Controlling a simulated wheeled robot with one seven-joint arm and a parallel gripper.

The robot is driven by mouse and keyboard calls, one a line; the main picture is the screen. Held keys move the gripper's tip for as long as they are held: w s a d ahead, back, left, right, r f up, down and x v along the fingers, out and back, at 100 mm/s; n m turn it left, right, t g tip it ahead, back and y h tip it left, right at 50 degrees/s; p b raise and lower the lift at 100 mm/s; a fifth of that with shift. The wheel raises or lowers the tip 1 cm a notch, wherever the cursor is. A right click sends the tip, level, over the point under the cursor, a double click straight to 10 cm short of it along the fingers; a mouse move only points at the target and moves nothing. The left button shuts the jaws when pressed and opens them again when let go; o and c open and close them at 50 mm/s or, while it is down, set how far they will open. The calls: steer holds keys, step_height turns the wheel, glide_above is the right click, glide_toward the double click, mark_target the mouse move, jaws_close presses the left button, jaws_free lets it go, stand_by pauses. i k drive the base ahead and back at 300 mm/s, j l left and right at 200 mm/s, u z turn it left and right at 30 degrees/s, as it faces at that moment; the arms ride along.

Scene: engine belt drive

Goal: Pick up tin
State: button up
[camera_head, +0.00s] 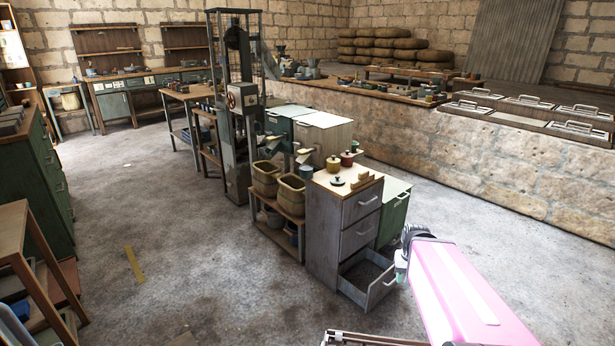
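I cannot tell for sure which thing is the tin. Small lidded containers stand on the wooden top of the grey drawer cabinet (330,215): a yellow one (333,165) and a dark red one (347,160) beside it at the back. A low dark lid-like piece (337,181) lies nearer the front. My pink arm shows at the lower right, with a dark end beside the cabinet. My gripper's fingers cannot be made out there, and nothing is seen held. The arm is apart from the containers.
The cabinet's bottom drawer (368,278) is pulled out near my arm. Two woven baskets (278,185) stand on a low shelf to its left. A stone wall ledge (500,165) runs along the right. The floor (180,240) at left centre is mostly clear.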

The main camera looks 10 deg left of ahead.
mark_target(306, 172)
steer(key=i+j+z, duration=0.1)
steer(key=j, duration=0.25)
steer(key=i+j+z, duration=0.15)
steer(key=j, duration=0.2)
steer(key=i+j+z, duration=0.1)
steer(key=j, duration=0.25)
steer(key=i+j+z, duration=0.15)
steer(key=j, duration=0.2)
